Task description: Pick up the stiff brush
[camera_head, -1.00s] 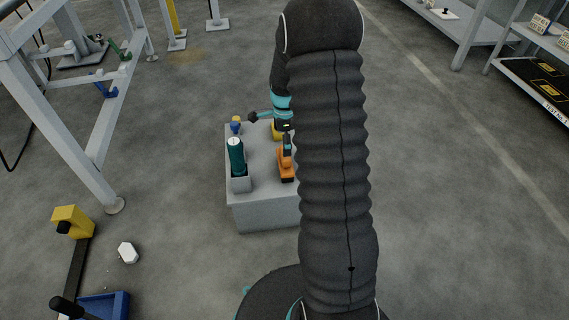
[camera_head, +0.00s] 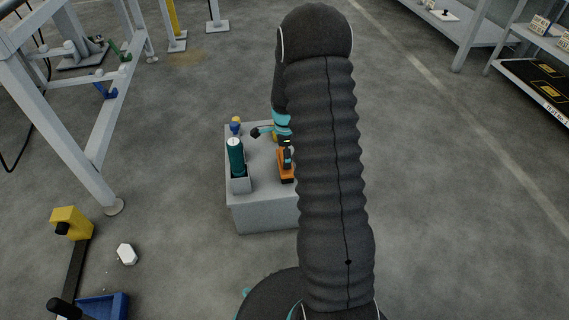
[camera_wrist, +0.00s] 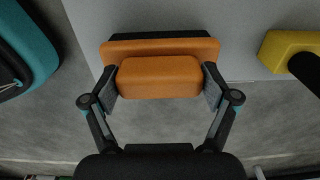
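The stiff brush (camera_head: 286,166) appears to be the orange piece with a dark underside on the grey block-shaped table; this identity is not certain. In the wrist view its orange upper block (camera_wrist: 159,78) stands above a wider orange body with a black part behind. My gripper (camera_wrist: 160,80) has its fingers spread, one on each side of the upper block. The pads are very close to its sides; whether they touch, I cannot tell. In the head view my gripper (camera_head: 287,146) is just above the brush, partly hidden by my arm.
On the grey table (camera_head: 262,213) a teal cylinder (camera_head: 236,151) stands in a grey holder left of the brush. A small blue and yellow item (camera_head: 235,127) is behind it. A yellow piece with a black cylinder (camera_wrist: 285,51) shows in the wrist view. Open floor surrounds the table.

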